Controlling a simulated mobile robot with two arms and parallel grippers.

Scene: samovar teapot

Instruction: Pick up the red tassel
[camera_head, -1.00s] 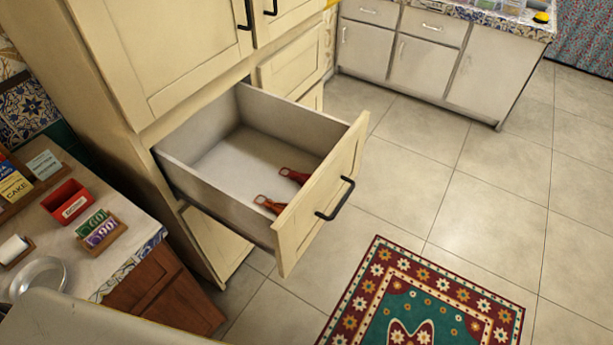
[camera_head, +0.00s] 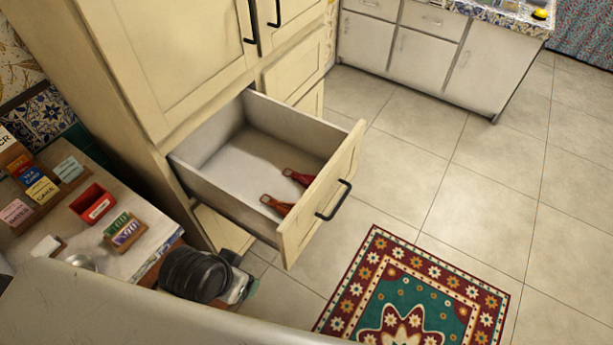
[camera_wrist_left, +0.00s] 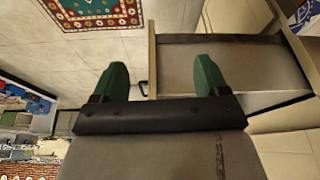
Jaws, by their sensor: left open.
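Two small red tassel-like pieces lie on the floor of the open drawer (camera_head: 235,165), close to its front panel. The farther one (camera_head: 298,178) looks red, and the nearer one (camera_head: 278,206) looks red-brown. They lie apart, each with a loop-like end toward the left. My left gripper (camera_wrist_left: 160,64) has green fingers spread wide with nothing between them. In the head view, the black wrist (camera_head: 195,275) of my left arm is below and left of the drawer, apart from it. The tassels cannot be made out in the left wrist view. My right gripper is not in view.
The drawer's front panel (camera_head: 322,195) with its black handle stands out from the cream cabinet (camera_head: 185,60). A counter at left holds a red box (camera_head: 93,203) and small label cards (camera_head: 125,230). A patterned rug (camera_head: 420,290) lies on the open tiled floor.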

